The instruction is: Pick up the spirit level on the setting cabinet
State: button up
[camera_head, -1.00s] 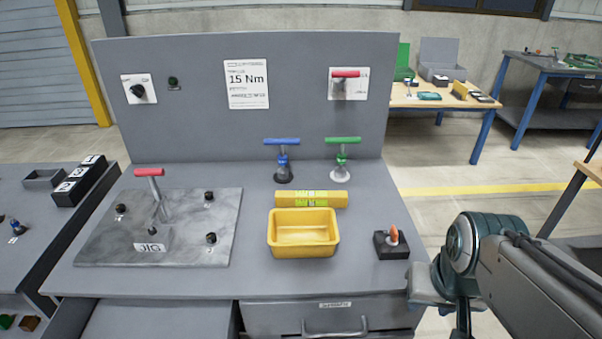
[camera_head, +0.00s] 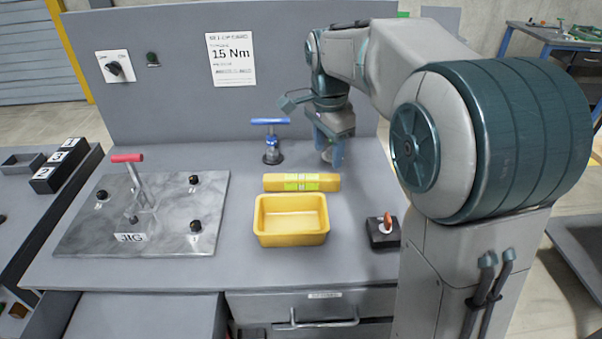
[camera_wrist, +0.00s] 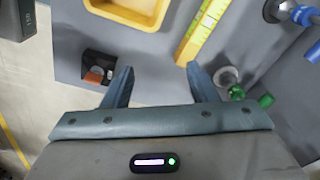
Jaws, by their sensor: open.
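The spirit level (camera_head: 302,182) is a yellow bar with bright green-yellow markings. It lies flat on the grey setting cabinet (camera_head: 230,262), just behind a yellow bin. It also shows at the top of the wrist view (camera_wrist: 206,28), partly cut off by the frame edge. My gripper (camera_head: 330,160) is above the cabinet, behind and to the right of the level, pointing down. In the wrist view my gripper's two fingers (camera_wrist: 158,85) are apart with nothing between them. The level is beyond the fingertips and not touched.
The yellow bin (camera_head: 290,220) stands directly in front of the level. A blue T-handle tool (camera_head: 271,142) stands behind it. A green-handled tool (camera_wrist: 237,92) is close to my right finger. A black block with an orange piece (camera_head: 382,230) and a grey jig plate (camera_head: 145,215) flank the bin.

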jog(key=w+a+f+m+h, duration=0.1)
jog(key=w+a+f+m, duration=0.1)
jog(key=w+a+m, duration=0.5)
jog(key=n, duration=0.1)
send_near(301, 177)
jog(key=shift+g, duration=0.3)
jog(key=f, duration=0.3)
jog(key=w+d+f, duration=0.1)
jog(key=f, duration=0.1)
jog(key=shift+s+d+f, duration=0.1)
jog(key=shift+d+f, duration=0.05)
jog(key=shift+f, duration=1.2)
jog(key=shift+s+d+f, duration=0.1)
jog(key=shift+d+f, duration=0.05)
jog(key=shift+f, duration=1.25)
jog(key=shift+c, duration=0.3)
grip_shut()
jog(key=shift+r, duration=0.15)
